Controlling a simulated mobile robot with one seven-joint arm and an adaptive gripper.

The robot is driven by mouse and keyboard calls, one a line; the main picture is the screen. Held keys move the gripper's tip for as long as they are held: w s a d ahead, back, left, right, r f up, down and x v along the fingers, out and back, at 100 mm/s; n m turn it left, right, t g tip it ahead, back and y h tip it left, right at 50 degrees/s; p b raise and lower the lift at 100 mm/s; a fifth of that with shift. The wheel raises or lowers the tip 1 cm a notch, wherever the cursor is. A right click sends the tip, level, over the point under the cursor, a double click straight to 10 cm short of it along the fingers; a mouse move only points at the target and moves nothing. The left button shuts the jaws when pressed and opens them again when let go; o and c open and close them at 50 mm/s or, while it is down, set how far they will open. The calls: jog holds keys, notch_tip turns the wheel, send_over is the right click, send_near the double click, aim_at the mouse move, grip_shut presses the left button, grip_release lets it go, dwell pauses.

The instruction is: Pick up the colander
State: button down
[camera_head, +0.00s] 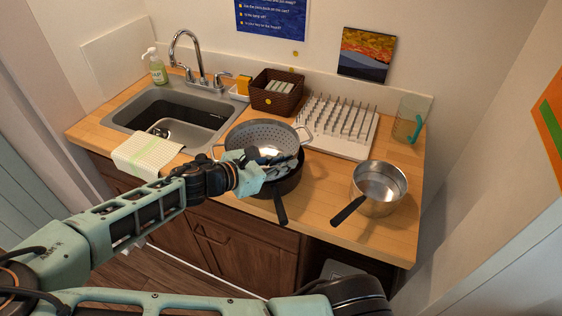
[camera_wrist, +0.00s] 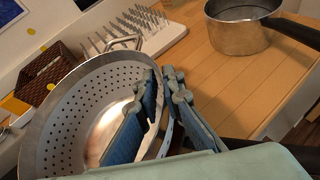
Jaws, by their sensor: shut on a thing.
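The colander (camera_head: 253,134) is a grey metal bowl with small holes and loop handles. It sits in or just over a dark pan (camera_head: 291,181) on the wooden counter; I cannot tell whether they touch. My gripper (camera_head: 268,163) reaches its near right side. In the wrist view the colander (camera_wrist: 68,118) fills the left, and my gripper (camera_wrist: 160,100) has one finger inside the bowl and one outside, shut on its rim. The fingers hide part of that rim.
A steel saucepan (camera_head: 380,183) stands to the right. A white drying rack (camera_head: 340,128) and a brown basket (camera_head: 275,95) are behind. The sink (camera_head: 175,110) and a checked towel (camera_head: 146,152) are to the left. Bare counter lies between the pan and saucepan.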

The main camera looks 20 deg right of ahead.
jog(key=shift+r, duration=0.65)
jog(key=s+a+r, duration=0.7)
jog(key=a+r, duration=0.4)
jog(key=shift+s+a+r+p, duration=0.2)
jog(key=shift+s+a+p, duration=0.15)
jog(key=shift+s+p, duration=0.05)
jog(key=c, duration=2.6)
grip_release()
jog(key=shift+c, duration=0.2)
grip_shut()
